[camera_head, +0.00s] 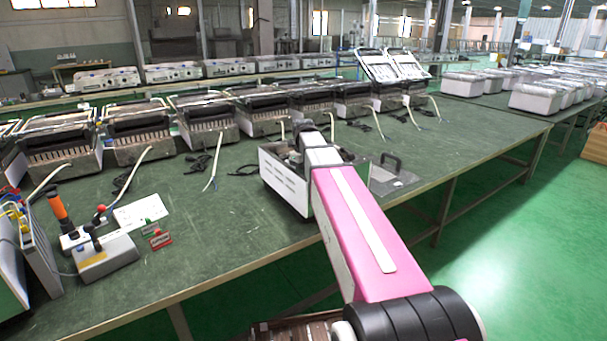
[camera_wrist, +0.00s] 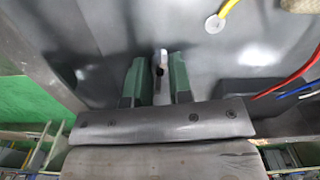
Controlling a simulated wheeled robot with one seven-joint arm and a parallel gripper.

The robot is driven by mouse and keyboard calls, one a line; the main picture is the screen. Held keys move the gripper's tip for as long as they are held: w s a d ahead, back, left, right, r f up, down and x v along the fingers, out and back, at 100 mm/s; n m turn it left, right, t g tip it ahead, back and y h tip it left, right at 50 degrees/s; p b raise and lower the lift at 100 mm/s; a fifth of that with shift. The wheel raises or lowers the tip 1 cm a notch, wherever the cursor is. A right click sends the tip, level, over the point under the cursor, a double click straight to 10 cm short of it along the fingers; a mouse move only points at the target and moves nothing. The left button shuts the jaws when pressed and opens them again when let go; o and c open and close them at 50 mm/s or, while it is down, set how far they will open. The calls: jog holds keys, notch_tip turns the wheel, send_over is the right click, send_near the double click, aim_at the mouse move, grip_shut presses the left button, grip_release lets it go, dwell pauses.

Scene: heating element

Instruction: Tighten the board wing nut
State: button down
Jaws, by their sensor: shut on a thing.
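In the wrist view the two green fingers of my gripper (camera_wrist: 158,80) are closed around a small pale metal piece with a dark centre, which looks like the wing nut (camera_wrist: 163,58). It sits against a grey metal surface (camera_wrist: 125,25). In the head view my pink arm reaches over an open white housing (camera_head: 284,182) on the green table, and my gripper is hidden there behind my arm. The wing nut cannot be seen in the head view.
In the wrist view a yellow wire (camera_wrist: 228,10) ends at a round pale disc, with red (camera_wrist: 292,78) and blue wires at the right. In the head view a grey panel with a handle (camera_head: 390,176) lies right of the housing. Several heaters line the table (camera_head: 240,215) behind.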

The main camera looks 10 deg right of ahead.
jog(key=c, duration=1)
grip_release()
jog(key=shift+c, duration=0.2)
notch_tip(320, 180, up, 11)
jog(key=shift+s+f, duration=0.1)
jog(key=shift+f, duration=0.05)
